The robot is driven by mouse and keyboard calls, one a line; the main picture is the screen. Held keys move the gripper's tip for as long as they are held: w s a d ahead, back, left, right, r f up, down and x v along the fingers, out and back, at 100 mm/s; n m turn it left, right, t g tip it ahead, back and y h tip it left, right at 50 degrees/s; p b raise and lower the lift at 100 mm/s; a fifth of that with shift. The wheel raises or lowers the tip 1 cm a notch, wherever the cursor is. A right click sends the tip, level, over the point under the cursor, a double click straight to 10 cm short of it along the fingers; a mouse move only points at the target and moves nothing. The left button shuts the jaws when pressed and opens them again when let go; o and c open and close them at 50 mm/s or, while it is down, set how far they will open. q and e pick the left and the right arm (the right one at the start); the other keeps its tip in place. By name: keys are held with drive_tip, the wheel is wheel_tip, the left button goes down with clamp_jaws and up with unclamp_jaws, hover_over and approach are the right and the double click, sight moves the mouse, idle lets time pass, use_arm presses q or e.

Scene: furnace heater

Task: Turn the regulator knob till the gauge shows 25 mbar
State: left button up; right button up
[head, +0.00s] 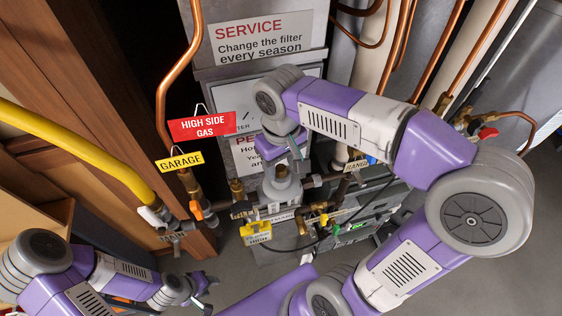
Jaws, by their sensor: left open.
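The grey regulator (282,188) sits on the pipework at the middle, below the white signs. Its raised round top, which looks like the knob (282,171), lies just below my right gripper (288,150). The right gripper points down over it; its fingers are small and partly hidden by my wrist, so I cannot tell whether they are open or touch the knob. I cannot make out a gauge face or a reading. My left gripper (203,292) is open and empty at the lower left, well apart from the regulator.
A yellow hose (75,145) runs to a valve at the left, near a yellow GARAGE tag (180,162). A red HIGH SIDE GAS tag (202,126) hangs above. Copper pipes (178,65) and brass fittings crowd the regulator. Grey floor (245,270) is free below.

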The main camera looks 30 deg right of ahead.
sight(281, 168)
drive_tip(key=shift+r, duration=0.1)
wheel_tip(281, 168, up, 7)
drive_tip(key=shift+r, duration=0.2)
idle(0.7)
